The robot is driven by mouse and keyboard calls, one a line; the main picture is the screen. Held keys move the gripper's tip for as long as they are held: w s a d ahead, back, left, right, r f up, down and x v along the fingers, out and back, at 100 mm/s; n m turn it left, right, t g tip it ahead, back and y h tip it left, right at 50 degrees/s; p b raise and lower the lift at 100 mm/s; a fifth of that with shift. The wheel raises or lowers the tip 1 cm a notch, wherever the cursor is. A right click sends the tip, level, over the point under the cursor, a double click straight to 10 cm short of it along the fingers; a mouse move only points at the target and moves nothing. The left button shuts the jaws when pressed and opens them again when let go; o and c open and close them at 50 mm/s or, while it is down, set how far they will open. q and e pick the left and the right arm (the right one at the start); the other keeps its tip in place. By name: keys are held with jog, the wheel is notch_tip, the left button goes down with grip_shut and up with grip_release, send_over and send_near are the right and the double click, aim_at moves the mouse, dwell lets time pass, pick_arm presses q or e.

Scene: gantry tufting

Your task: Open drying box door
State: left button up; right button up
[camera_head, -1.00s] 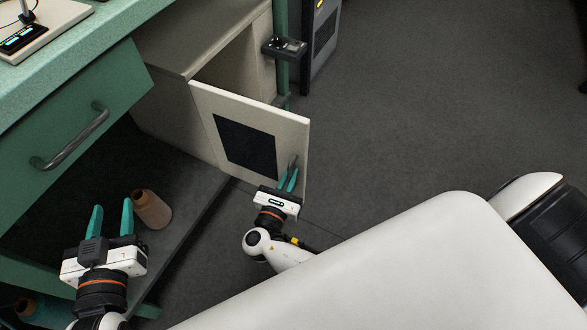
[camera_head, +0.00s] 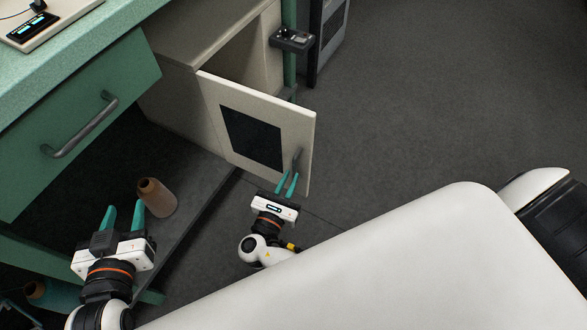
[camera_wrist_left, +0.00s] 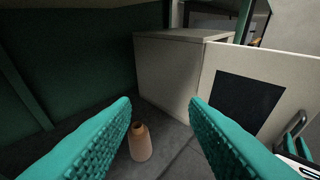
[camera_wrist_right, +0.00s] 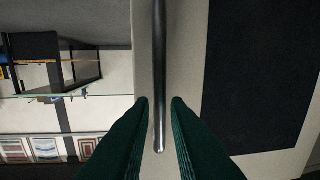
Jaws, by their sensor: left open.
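The drying box (camera_head: 190,105) is a beige cabinet beside the green bench; it also shows in the left wrist view (camera_wrist_left: 165,75). Its door (camera_head: 300,135), with a dark panel, stands swung open, showing some of the interior. The metal bar handle (camera_head: 296,159) is near the door's free edge. My right gripper (camera_head: 287,182) is open in front of the handle, fingertips just short of it in the head view. In the right wrist view the handle (camera_wrist_right: 159,60) lines up with the gap between the fingers. My left gripper (camera_head: 124,212) is open and empty at the lower left.
A brown cone-shaped bottle or spool (camera_head: 158,197) stands on the dark low shelf near my left gripper. A green drawer (camera_head: 60,115) with a metal handle juts out above. A small grey box (camera_head: 292,40) sits on a green post.

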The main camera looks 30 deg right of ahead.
pick_arm(q)
jog(key=shift+s+a+f+g, duration=0.2)
jog(key=shift+s+f+g, duration=0.25)
jog(key=shift+f, duration=0.15)
jog(key=shift+s+a+f+g, duration=0.2)
jog(key=shift+s+f+g, duration=0.2)
jog(key=shift+f, duration=0.2)
pick_arm(e)
jog(key=v, duration=0.8)
jog(key=shift+s, duration=0.1)
